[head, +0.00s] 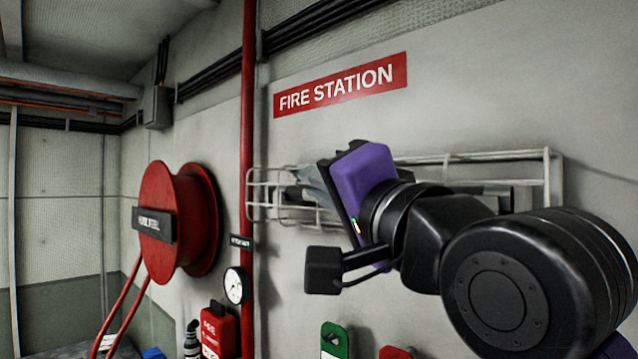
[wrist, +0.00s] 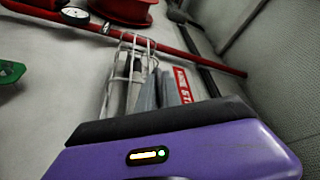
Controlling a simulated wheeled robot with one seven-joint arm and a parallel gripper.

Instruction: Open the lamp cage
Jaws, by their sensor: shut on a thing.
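The lamp cage (head: 530,160) is a white wire frame on the wall below the red sign. Its left end shows left of my gripper, and its middle is hidden behind my wrist. My gripper (head: 308,186), with a purple body and grey fingers, is at the cage's left part. In the wrist view, the grey fingers (wrist: 158,90) lie close together against the white wires of the cage (wrist: 128,62). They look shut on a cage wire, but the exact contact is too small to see.
A red vertical pipe (head: 248,120) runs just left of the cage. A red hose reel (head: 170,215), a gauge (head: 235,285) and a red box (head: 217,332) are further left.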

